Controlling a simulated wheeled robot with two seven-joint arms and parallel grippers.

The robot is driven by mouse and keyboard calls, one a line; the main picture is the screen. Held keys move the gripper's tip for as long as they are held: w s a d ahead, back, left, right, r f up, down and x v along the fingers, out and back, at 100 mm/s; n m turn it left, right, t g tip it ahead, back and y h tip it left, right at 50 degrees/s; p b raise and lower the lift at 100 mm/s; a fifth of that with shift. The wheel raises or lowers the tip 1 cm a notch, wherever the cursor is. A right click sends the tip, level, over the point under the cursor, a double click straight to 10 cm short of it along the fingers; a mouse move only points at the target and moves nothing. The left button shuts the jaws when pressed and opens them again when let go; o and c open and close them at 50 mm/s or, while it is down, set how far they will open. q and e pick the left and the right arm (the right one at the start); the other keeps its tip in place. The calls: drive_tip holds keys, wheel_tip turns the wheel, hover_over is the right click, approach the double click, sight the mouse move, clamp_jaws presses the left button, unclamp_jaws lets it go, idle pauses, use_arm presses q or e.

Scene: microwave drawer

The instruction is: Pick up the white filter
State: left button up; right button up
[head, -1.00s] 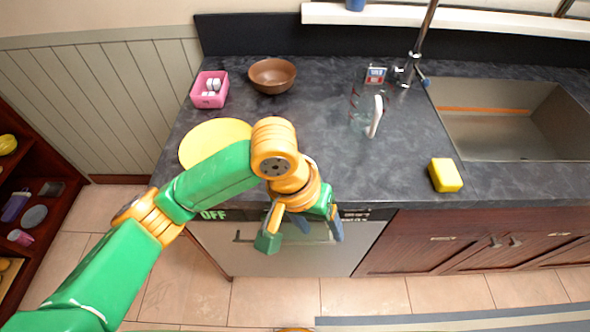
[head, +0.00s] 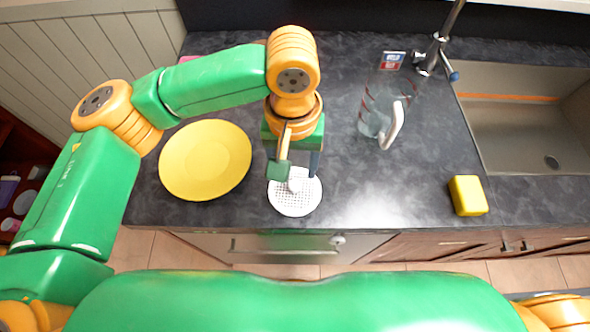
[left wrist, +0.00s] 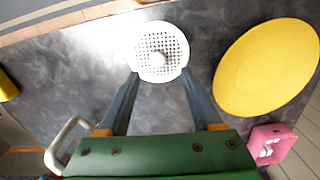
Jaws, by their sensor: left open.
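The white filter (head: 296,196) is a round, perforated disc with a small knob in its middle. It lies on the dark countertop near the front edge, to the right of the yellow plate. My left gripper (head: 296,172) is open just above the filter's far part in the head view. In the left wrist view the filter (left wrist: 161,51) lies ahead of the two spread fingertips (left wrist: 162,75), with its lower rim close to them. Nothing is between the fingers; I cannot tell whether they touch the filter. My right gripper is not in view.
A yellow plate (head: 205,160) lies left of the filter. A glass pitcher (head: 377,115) with a white handle stands right of my gripper. A yellow sponge (head: 467,195) lies near the sink (head: 530,130). A pink box (left wrist: 271,145) shows in the left wrist view.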

sight(295, 184)
use_arm(q)
drive_tip(key=f, duration=0.2)
drive_tip(key=s+f+p, duration=0.1)
drive_tip(key=f, duration=0.1)
drive_tip(key=shift+s+d+f, duration=0.1)
drive_tip(key=shift+d, duration=0.05)
drive_tip(key=shift+f, duration=0.35)
drive_tip(key=shift+w+f, duration=0.15)
drive_tip(key=shift+w, duration=0.25)
drive_tip(key=shift+s, duration=0.15)
clamp_jaws()
